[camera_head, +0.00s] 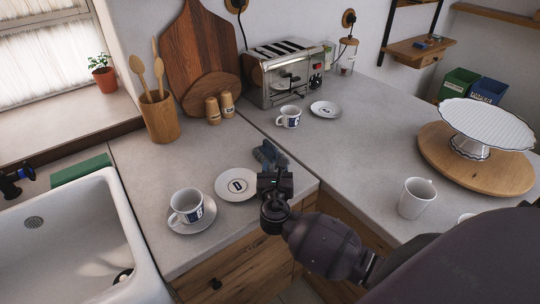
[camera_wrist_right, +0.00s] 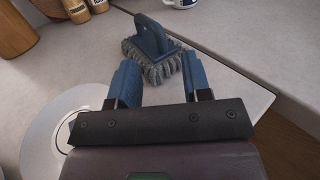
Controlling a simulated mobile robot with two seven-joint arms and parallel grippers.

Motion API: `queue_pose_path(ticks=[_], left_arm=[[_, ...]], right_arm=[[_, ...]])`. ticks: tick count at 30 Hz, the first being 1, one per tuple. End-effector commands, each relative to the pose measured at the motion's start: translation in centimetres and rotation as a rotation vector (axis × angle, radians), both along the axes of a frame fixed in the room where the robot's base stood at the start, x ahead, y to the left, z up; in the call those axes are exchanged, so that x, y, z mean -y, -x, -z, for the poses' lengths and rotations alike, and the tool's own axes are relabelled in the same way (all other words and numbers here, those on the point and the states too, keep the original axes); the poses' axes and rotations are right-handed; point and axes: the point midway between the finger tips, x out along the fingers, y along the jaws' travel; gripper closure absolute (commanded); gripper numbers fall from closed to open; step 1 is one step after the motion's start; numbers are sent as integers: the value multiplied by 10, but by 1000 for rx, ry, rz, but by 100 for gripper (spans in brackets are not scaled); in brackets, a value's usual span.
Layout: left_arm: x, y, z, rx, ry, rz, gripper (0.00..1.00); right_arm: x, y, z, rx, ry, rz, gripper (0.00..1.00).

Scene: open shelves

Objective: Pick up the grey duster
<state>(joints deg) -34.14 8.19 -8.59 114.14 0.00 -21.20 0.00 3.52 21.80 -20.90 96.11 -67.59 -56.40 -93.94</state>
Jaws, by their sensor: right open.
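The grey duster (camera_head: 268,153) lies on the counter near its inner corner. In the right wrist view it has a blue upright handle and a fluffy grey base (camera_wrist_right: 152,70). My right gripper (camera_head: 272,172) is just on the near side of it, above the counter edge. In the right wrist view its two blue fingers (camera_wrist_right: 160,80) are apart, with the duster beyond their tips and nothing between them.
A plate (camera_head: 236,184) lies close left of my right gripper, with a cup on a saucer (camera_head: 190,226) nearer the front. A toaster (camera_head: 286,75), another cup (camera_head: 289,117) and small plate (camera_head: 325,109) stand behind. A sink (camera_head: 124,235) is left. Clear counter lies right of the duster.

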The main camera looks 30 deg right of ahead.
Motion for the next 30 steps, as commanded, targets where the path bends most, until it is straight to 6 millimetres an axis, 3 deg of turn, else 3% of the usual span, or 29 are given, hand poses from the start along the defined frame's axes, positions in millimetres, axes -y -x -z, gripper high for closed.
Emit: queue_pose_path(ticks=[10,21,30], left_arm=[[0,2,1,-3,0,-2,57],[-1,6,4,-11,0,-4,57],[-1,5,3,-9,0,-2,57]], right_arm=[[27,-41,-1,0,1,0,56],[33,-48,-1,1,0,1,56],[32,-48,-1,1,1,1,100]])
